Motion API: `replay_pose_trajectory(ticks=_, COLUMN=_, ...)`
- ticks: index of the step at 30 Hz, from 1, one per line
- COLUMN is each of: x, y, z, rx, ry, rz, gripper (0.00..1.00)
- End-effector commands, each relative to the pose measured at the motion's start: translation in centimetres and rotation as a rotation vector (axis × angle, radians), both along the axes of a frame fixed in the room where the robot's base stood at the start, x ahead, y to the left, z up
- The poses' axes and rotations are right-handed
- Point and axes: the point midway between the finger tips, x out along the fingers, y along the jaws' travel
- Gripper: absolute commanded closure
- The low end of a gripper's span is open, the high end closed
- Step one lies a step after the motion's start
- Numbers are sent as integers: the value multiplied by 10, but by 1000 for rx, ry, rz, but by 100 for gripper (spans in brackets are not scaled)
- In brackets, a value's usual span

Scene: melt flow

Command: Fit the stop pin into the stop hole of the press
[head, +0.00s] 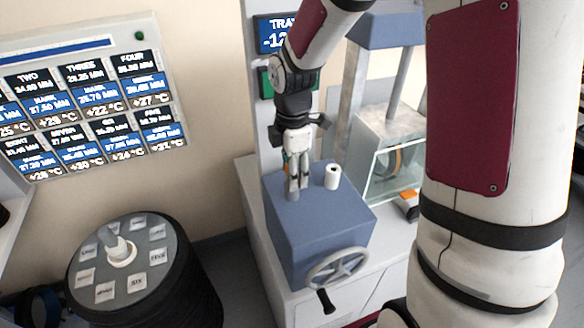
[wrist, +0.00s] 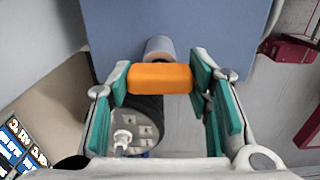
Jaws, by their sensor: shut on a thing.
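My gripper (head: 297,188) points down over the left part of the top of the blue press block (head: 320,225). In the wrist view my gripper (wrist: 162,80) is shut on an orange block-shaped piece (wrist: 160,78), which looks like the grip of the stop pin. The lower end of the pin is hidden in both views. A short white cylinder (head: 332,177) with a dark spot on top stands on the block, just right of the fingers. A grey cylinder (wrist: 159,47) shows beyond the orange piece. I cannot make out the stop hole.
A handwheel (head: 338,268) is on the block's front. A round dial stand (head: 125,255) with labelled plates is at lower left. A wall chart (head: 88,105) hangs at left. A display (head: 272,34) is behind my arm.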

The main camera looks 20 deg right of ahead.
Motion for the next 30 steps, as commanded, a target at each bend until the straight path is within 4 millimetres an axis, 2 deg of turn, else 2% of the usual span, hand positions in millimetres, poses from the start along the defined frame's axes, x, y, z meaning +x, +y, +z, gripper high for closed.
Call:
replay_pose_trajectory(ticks=4, x=0, y=0, z=-3, rx=0, ry=1, rz=0, gripper=83)
replay_pose_trajectory(ticks=5, x=0, y=0, z=-3, rx=0, ry=0, rz=0, gripper=50)
replay_pose_trajectory(ticks=7, x=0, y=0, z=-3, rx=0, ry=0, rz=0, gripper=34)
replay_pose_trajectory(ticks=8, x=0, y=0, z=-3, rx=0, ry=0, rz=0, gripper=31)
replay_pose_trajectory(ticks=16, x=0, y=0, z=-3, rx=0, ry=0, rz=0, gripper=31)
replay_pose_trajectory(ticks=20, x=1, y=0, z=3, rx=0, ry=-3, rz=0, gripper=31)
replay_pose_trajectory(ticks=23, x=1, y=0, z=17, rx=-1, ry=-6, rz=0, gripper=31)
replay_pose_trajectory(ticks=30, x=1, y=0, z=65, rx=-1, ry=-6, rz=0, gripper=31)
